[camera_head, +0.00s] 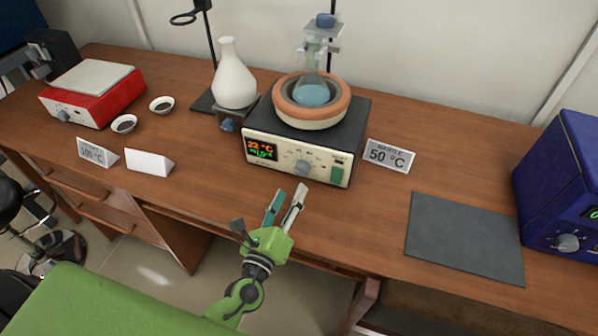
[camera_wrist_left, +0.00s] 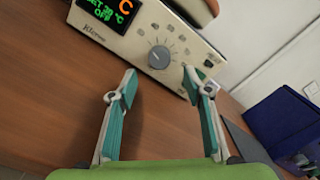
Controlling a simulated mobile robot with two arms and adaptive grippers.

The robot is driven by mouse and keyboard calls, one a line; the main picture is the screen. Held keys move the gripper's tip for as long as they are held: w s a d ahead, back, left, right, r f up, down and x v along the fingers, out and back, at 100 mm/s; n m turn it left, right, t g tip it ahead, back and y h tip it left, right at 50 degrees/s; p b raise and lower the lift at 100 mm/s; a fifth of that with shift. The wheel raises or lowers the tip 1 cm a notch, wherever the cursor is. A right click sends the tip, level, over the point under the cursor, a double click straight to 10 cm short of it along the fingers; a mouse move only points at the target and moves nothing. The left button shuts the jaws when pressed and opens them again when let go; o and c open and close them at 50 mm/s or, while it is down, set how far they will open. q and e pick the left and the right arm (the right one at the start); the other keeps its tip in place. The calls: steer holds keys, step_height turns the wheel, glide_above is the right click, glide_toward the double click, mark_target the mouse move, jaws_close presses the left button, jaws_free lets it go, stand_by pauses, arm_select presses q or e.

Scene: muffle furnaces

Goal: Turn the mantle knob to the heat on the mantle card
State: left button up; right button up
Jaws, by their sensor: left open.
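The heating mantle (camera_head: 259,173) stands at the back middle of the table with a flask of blue liquid (camera_head: 312,94) in its round bowl. Its grey knob (camera_head: 303,168) is on the front panel, and the knob also shows in the left wrist view (camera_wrist_left: 159,57). The display (camera_head: 262,149) reads 22 °C in orange above green text; in the wrist view the green text looks like SET 20 °C OFF. The mantle card (camera_head: 390,155) to the right reads 50 °C. My left gripper (camera_head: 287,203) is open and empty in front of the panel, apart from the knob. My right gripper is not in view.
A green switch (camera_head: 337,176) is right of the knob. A white flask (camera_head: 234,80) on a small base and a red hotplate (camera_head: 94,99) stand left. A grey mat (camera_head: 464,238) and blue furnace (camera_head: 563,190) are right.

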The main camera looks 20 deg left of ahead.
mark_target(301, 173)
arm_select(q)
steer(key=w, duration=0.6)
steer(key=shift+w+d+p, duration=0.1)
steer(key=shift+w+p, duration=0.05)
steer(key=shift+p, duration=0.25)
steer(key=shift+w+f, duration=0.1)
steer(key=shift+w, duration=0.45)
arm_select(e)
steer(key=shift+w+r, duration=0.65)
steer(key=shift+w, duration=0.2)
arm_select(q)
steer(key=c, duration=1.1)
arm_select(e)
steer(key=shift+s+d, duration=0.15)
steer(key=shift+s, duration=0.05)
